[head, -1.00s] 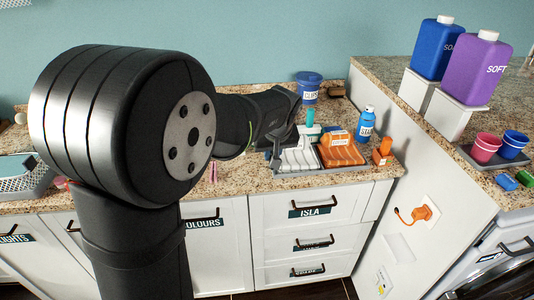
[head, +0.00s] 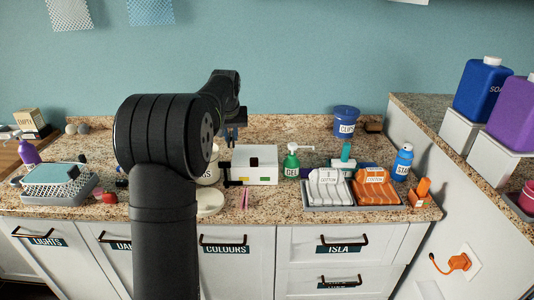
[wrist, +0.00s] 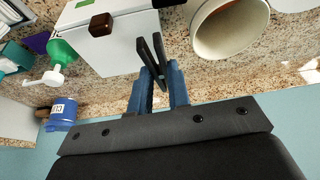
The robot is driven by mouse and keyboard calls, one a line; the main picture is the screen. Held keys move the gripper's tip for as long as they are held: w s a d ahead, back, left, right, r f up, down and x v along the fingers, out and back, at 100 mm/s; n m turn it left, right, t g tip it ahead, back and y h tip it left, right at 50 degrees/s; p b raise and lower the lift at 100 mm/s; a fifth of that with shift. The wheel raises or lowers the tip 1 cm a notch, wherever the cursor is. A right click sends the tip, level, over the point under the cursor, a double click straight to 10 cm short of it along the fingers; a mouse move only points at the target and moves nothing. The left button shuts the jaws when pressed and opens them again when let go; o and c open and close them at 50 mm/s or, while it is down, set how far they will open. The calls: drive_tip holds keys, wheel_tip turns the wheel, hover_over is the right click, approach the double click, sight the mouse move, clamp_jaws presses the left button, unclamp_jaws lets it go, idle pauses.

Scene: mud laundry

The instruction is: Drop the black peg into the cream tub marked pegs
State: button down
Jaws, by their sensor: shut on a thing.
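My gripper (head: 232,136) is raised above the counter near the back wall. In the wrist view its blue fingers (wrist: 160,82) are shut on the black peg (wrist: 154,52), which sticks out past the fingertips. The cream tub (wrist: 231,50) stands beside the peg in the wrist view, apart from it, with its open mouth showing. In the head view the tub (head: 211,172) is partly hidden behind my arm, and only the end of its label shows.
A white box (head: 254,165) with a dark latch stands just right of the tub. A green pump bottle (head: 291,163), a blue clips tub (head: 345,122) and a grey tray (head: 330,208) of folded cloths are further right. A basket (head: 60,184) sits at left.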

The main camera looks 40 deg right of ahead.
drive_tip(key=w+a+r, duration=0.2)
drive_tip(key=w+a, duration=0.2)
drive_tip(key=w, duration=0.4)
wheel_tip(320, 180, down, 6)
drive_tip(key=shift+w+a+f, duration=0.15)
drive_tip(key=shift+w+a, duration=0.1)
drive_tip(key=shift+w, duration=0.05)
drive_tip(key=c, duration=1.3)
unclamp_jaws()
drive_tip(key=v, duration=1.7)
drive_tip(key=shift+s+a, duration=0.1)
drive_tip(key=shift+a, duration=0.05)
